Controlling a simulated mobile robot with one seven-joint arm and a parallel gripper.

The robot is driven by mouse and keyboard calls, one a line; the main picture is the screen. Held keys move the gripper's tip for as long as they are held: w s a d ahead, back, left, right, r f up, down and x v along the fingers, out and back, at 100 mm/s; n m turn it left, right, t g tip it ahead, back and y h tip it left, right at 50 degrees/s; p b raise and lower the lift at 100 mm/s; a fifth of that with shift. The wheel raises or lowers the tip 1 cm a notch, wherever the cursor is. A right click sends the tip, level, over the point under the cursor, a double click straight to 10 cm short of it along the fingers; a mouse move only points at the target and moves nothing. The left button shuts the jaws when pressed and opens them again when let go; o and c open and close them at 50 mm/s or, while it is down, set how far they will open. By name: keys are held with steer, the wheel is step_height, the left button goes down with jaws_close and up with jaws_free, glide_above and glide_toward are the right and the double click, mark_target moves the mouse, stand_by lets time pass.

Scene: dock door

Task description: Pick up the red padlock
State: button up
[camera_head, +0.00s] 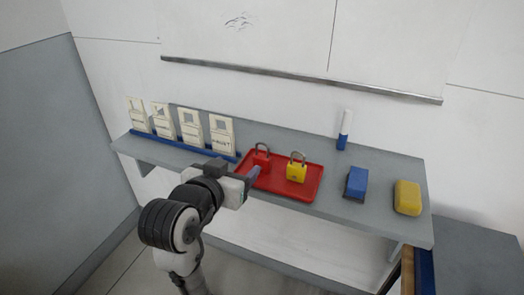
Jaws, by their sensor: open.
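The red padlock (262,155) stands with its grey shackle up at the left part of a red tray (307,194) on the grey shelf. A yellow padlock (297,169) stands to its right in the same tray. My gripper (254,174) is open at the tray's left front edge, just in front of and below the red padlock in the picture. The fingertips appear close to the red padlock's lower left. I cannot tell whether they touch it. The gripper hides part of the tray's left side.
Several cream cards (190,128) stand in a blue rack (184,145) left of the tray. A blue and white marker (344,130) stands behind. The wall is close behind.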

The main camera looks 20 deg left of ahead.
mark_target(260, 159)
steer(key=shift+m+g+h, duration=0.3)
steer(key=shift+g, duration=0.2)
steer(key=x, duration=0.5)
steer(key=d+f+p+x, duration=0.1)
steer(key=x, duration=0.2)
steer(key=shift+d+f, duration=0.1)
steer(key=shift+f, duration=0.05)
steer(key=x, duration=0.1)
steer(key=p+x, duration=0.1)
steer(key=x, duration=0.1)
steer(key=p+x, duration=0.1)
steer(key=shift+w, duration=0.75)
steer(key=shift+c, duration=0.5)
steer(key=c, duration=1)
